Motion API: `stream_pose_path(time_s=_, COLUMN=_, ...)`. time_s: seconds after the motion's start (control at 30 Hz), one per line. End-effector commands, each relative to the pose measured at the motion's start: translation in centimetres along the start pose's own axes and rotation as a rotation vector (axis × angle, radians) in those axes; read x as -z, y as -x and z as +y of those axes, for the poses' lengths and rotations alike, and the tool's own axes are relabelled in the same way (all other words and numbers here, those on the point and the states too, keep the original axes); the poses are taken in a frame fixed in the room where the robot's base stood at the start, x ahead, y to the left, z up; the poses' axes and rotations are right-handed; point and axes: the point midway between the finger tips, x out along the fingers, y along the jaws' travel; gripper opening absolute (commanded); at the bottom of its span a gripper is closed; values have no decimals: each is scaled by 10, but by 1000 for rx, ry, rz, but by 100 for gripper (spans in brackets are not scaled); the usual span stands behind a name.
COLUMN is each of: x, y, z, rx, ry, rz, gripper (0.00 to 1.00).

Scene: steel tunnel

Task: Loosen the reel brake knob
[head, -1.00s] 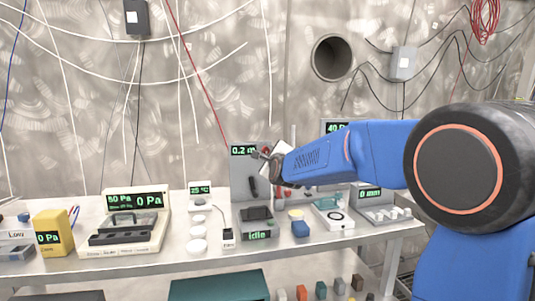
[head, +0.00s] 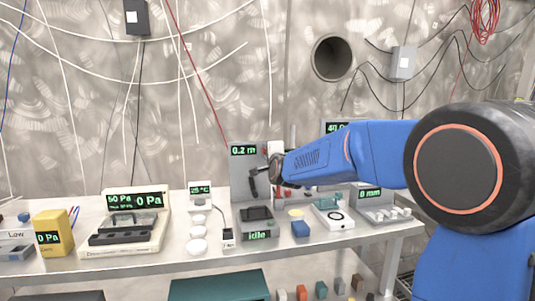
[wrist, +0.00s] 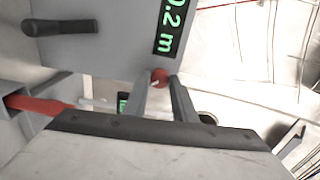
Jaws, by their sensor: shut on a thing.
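The reel brake unit is a grey upright panel (head: 240,178) at the back of the bench, with a green "0.2 m" display (head: 244,150). In the wrist view a small round red knob (wrist: 160,77) sits at the panel's edge, below the display. My gripper (wrist: 160,84) is shut on this red knob, with one grey finger on each side of it. A dark handle (wrist: 60,27) stands out of the panel, apart from my fingers. In the head view my gripper (head: 266,174) is at the panel's right side, and the knob is hidden there.
The grey box with the "Idle" display (head: 257,235) stands in front of the panel. A red bar (wrist: 35,104) shows at the left in the wrist view.

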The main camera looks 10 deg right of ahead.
Motion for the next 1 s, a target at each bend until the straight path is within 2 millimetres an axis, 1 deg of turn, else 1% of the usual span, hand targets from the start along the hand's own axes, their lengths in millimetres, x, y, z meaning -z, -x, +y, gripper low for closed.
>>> stream_pose_path(time_s=1.0, x=0, y=0, z=3, rx=-4, ry=966, rz=-3, gripper=2)
